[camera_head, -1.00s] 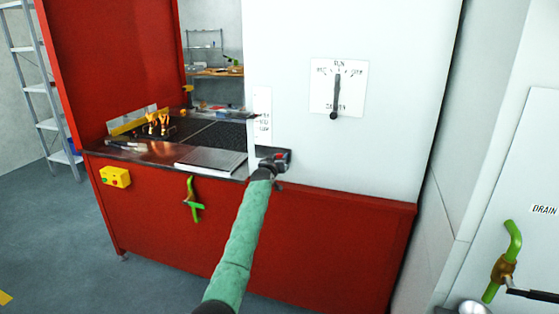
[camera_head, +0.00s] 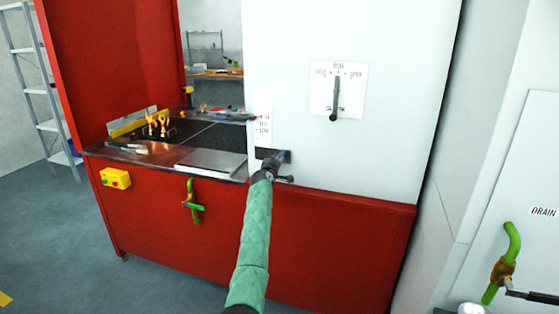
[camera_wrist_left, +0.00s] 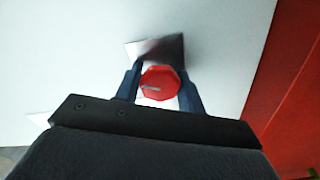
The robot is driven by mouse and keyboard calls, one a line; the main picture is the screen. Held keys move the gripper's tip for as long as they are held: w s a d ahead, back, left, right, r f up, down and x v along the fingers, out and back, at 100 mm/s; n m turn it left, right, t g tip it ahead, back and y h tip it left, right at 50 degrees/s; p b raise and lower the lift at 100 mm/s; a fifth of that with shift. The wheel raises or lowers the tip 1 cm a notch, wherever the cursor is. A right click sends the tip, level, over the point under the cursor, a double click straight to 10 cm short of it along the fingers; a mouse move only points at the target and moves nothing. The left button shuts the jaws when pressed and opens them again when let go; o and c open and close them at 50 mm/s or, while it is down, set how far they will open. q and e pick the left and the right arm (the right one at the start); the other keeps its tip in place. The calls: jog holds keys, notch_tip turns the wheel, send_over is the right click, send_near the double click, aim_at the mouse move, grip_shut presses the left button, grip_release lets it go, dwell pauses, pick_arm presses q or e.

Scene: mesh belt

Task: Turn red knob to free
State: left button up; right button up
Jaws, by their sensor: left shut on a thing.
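The red knob (camera_wrist_left: 160,88) shows in the left wrist view, faceted, with a small grey mark on its face. It sits in front of a shiny metal plate (camera_wrist_left: 158,47) on the white wall. My left gripper (camera_wrist_left: 160,92) has one dark finger on each side of the knob and is shut on it. In the head view my left gripper (camera_head: 271,160) is at the white panel's lower left, at the end of the green-sleeved arm, and hides the knob. I cannot read the knob's setting. My right gripper is not in view.
A dial plate with a black lever (camera_head: 334,114) is on the white panel (camera_head: 390,150). A yellow button box (camera_head: 115,178) and a green handle (camera_head: 192,204) are on the red front. A green valve handle (camera_head: 511,250) stands at right below a DRAIN label (camera_head: 543,211).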

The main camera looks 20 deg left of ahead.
pick_arm(q)
jog(key=shift+r+n, duration=0.1)
jog(key=shift+n, duration=0.4)
jog(key=shift+a+n+p, duration=0.1)
jog(key=shift+n+p, duration=0.2)
jog(key=shift+n, duration=0.8)
jog(key=shift+n+p, duration=0.3)
jog(key=shift+n, duration=0.4)
jog(key=o, duration=1)
jog(key=shift+a, duration=0.1)
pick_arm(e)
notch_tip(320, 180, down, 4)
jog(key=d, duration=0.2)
pick_arm(q)
jog(key=shift+s, duration=0.1)
jog(key=shift+s+a+b, duration=0.1)
jog(key=shift+s+b, duration=0.85)
jog(key=shift+s, duration=2.9)
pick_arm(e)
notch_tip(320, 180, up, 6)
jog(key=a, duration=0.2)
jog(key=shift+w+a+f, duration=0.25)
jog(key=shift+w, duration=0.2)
